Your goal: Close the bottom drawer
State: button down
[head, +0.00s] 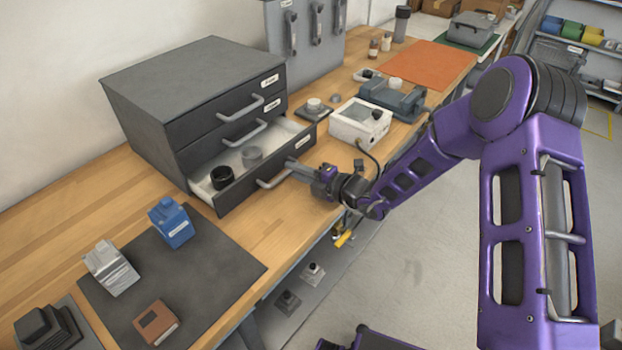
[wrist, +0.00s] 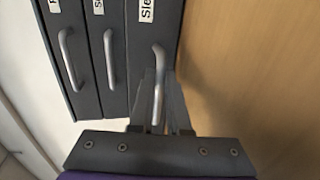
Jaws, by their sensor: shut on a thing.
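The dark grey drawer cabinet (head: 190,75) stands on the wooden workbench with three labelled drawers. Its bottom drawer (head: 235,200) is pulled out, with a black ring-shaped part (head: 222,178) and a grey round part (head: 252,157) inside. The two drawers above are shut. My gripper (head: 292,164) is at the bottom drawer's front, shut on its bar handle (head: 272,182). In the wrist view the fingers (wrist: 160,82) sit on either side of the bottom handle (wrist: 157,60), at one end of it. The drawer's inside is out of sight in that view.
A dark mat (head: 215,255) with a blue block (head: 171,222), a silver block (head: 110,268) and a brown box (head: 155,322) lies left of the drawer. A white device (head: 358,124) stands to its right. Bare bench lies in front of the drawer.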

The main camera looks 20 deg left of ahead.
aim_at(264, 152)
jog(key=x, duration=0.3)
jog(key=r+x, duration=0.1)
jog(key=x, duration=0.2)
jog(key=r+b+x, duration=0.1)
jog(key=x, duration=0.3)
jog(key=shift+w+a, duration=0.2)
jog(key=shift+a+r, duration=0.25)
jog(key=c, duration=1.3)
grip_release()
jog(key=shift+c, duration=0.2)
jog(key=shift+o, duration=0.9)
jog(key=shift+w+a+f, duration=0.1)
jog(key=shift+a, duration=0.05)
jog(key=p+v, duration=0.1)
jog(key=v, duration=1.6)
jog(key=shift+s+d, duration=0.2)
jog(key=shift+s, duration=0.05)
